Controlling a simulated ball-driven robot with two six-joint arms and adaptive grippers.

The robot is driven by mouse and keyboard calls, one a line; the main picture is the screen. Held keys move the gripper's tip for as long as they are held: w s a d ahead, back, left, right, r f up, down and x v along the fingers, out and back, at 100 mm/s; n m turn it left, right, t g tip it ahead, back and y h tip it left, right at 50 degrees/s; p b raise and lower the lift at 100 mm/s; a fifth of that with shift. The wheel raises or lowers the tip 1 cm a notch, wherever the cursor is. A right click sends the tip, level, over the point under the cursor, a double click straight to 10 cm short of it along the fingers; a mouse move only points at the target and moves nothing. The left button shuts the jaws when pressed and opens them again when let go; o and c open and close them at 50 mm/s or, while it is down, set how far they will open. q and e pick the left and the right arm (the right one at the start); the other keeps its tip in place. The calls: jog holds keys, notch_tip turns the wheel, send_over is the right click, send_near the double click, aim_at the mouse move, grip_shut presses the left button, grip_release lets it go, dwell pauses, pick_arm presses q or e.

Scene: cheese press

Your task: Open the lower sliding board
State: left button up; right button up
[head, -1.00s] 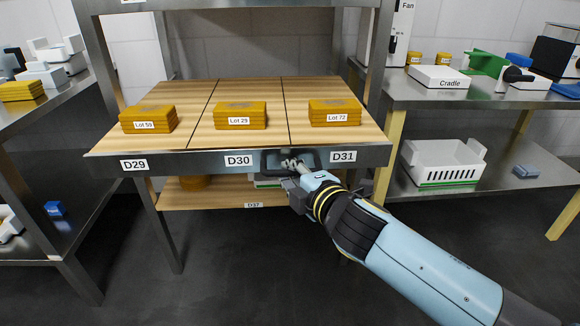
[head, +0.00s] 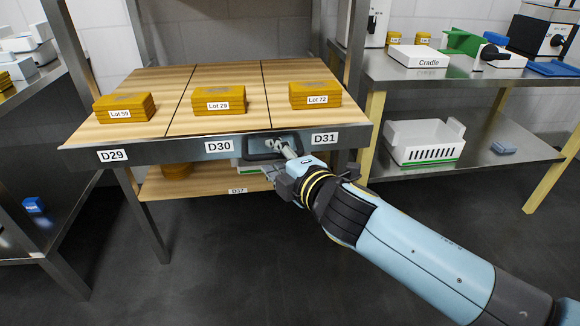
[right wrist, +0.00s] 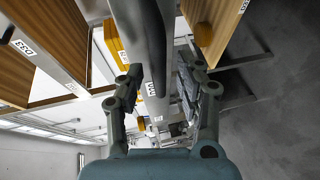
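The wooden sliding board (head: 216,75) has a grey metal front (head: 178,152) labelled D29, D30 and D31 and a dark handle (head: 250,156) near its middle. It juts forward past the rack posts. My right gripper (head: 284,152) is at the handle. In the right wrist view, the right gripper's fingers (right wrist: 167,84) stand apart on either side of a grey bar (right wrist: 146,45), with a visible gap at the right. Whether they touch the handle cannot be seen. My left gripper is not in view.
Yellow blocks labelled Lot 59 (head: 124,107), Lot 29 (head: 218,98) and Lot 72 (head: 315,95) sit on the board. A lower shelf (head: 205,185) lies beneath. At right stands a steel table (head: 470,73) with a white crate (head: 423,139) below. Floor in front is clear.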

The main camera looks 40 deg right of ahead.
jog(key=v, duration=1)
jog(key=shift+s, duration=0.35)
jog(key=shift+r, duration=0.1)
jog(key=s+d+f+m+g+p, duration=0.1)
jog(key=s+f+m+g+p, duration=0.4)
jog(key=f, duration=0.7)
jog(key=s+d+f+m+g+p, duration=0.1)
jog(key=s+f+m+g+p, duration=0.15)
jog(key=s+f, duration=0.7)
jog(key=s+f+m+g, duration=0.2)
jog(key=s+f, duration=0.3)
jog(key=s, duration=0.3)
jog(key=s+f+m+g+y, duration=0.1)
jog(key=s+f+m+g, duration=0.2)
jog(key=s+f, duration=0.2)
jog(key=s+f+m+g+p, duration=0.1)
jog(key=s+f, duration=0.4)
jog(key=s, duration=0.6)
jog(key=shift+m+g, duration=0.85)
jog(key=shift+a, duration=0.1)
